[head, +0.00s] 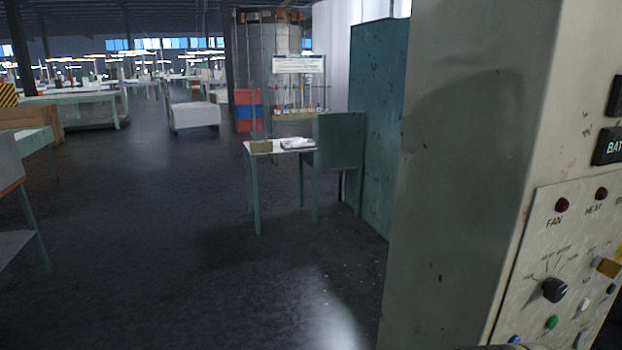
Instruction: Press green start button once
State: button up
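A small green button (552,322) sits low on the worn control panel (528,262) at the right edge of the head view. A black rotary knob (554,290) is just above it, and a blue button (514,339) is to its lower left. Two dark red lamps, one (562,205) above the word FAN and one (601,193) above HEAT, are higher on the panel. The panel is cut off by the right and bottom picture edges. My gripper cannot be seen.
The cream cabinet (470,150) carrying the panel fills the right side. A teal cabinet (378,120) stands behind it. A small table (262,148) with papers stands mid-room. The dark floor (190,250) at centre left is open. Benches line the left.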

aim_at(553, 320)
jog(key=z, duration=1.3)
